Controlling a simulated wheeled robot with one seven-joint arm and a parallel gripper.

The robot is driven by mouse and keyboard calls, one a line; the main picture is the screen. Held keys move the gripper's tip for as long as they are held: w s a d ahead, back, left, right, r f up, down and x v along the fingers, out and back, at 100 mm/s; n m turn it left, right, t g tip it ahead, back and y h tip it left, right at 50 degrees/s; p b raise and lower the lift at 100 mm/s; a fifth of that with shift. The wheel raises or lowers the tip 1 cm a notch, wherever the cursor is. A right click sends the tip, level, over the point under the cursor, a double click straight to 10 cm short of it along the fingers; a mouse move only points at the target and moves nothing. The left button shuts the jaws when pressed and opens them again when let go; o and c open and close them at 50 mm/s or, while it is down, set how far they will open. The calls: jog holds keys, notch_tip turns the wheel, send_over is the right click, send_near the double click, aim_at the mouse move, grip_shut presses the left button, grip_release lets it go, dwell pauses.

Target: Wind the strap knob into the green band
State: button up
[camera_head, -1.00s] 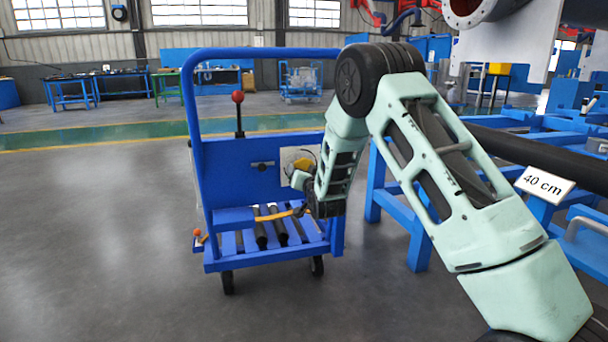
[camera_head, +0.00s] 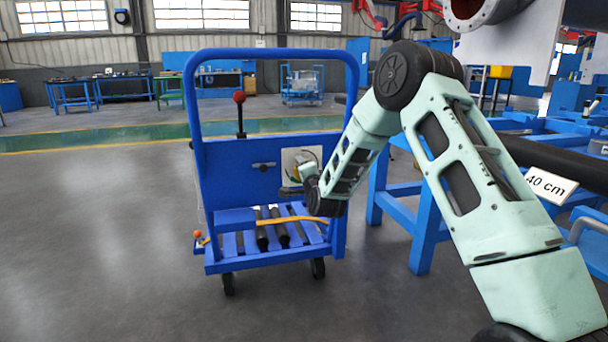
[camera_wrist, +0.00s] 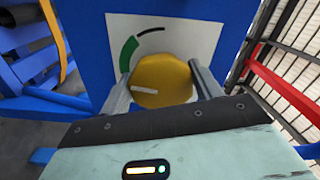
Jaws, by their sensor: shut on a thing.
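The yellow strap knob (camera_wrist: 165,78) sits on a white dial plate (camera_wrist: 184,38) in the wrist view. Its white pointer mark (camera_wrist: 144,90) points left, just below the visible lower end of the green band (camera_wrist: 128,53). A thin black arc (camera_wrist: 151,29) continues the scale above the band. My gripper (camera_wrist: 162,88) is shut on the knob, one finger on each side; the left finger covers part of the plate near the mark. In the head view the plate (camera_head: 304,155) shows on the blue cart's panel, with my gripper in front of the knob.
The blue cart (camera_head: 228,165) has a tall hoop handle, a red-knobbed lever (camera_head: 239,98) and a roller deck. A yellow strap (camera_head: 290,221) crosses the deck. A blue frame (camera_head: 425,235) stands close on the right. The floor to the left is clear.

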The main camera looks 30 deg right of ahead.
jog(key=shift+m, duration=1)
jog(key=o, duration=1)
jog(key=p+v, duration=0.4)
jog(key=v, duration=1.3)
jog(key=shift+s, duration=0.25)
jog(key=shift+r, duration=0.15)
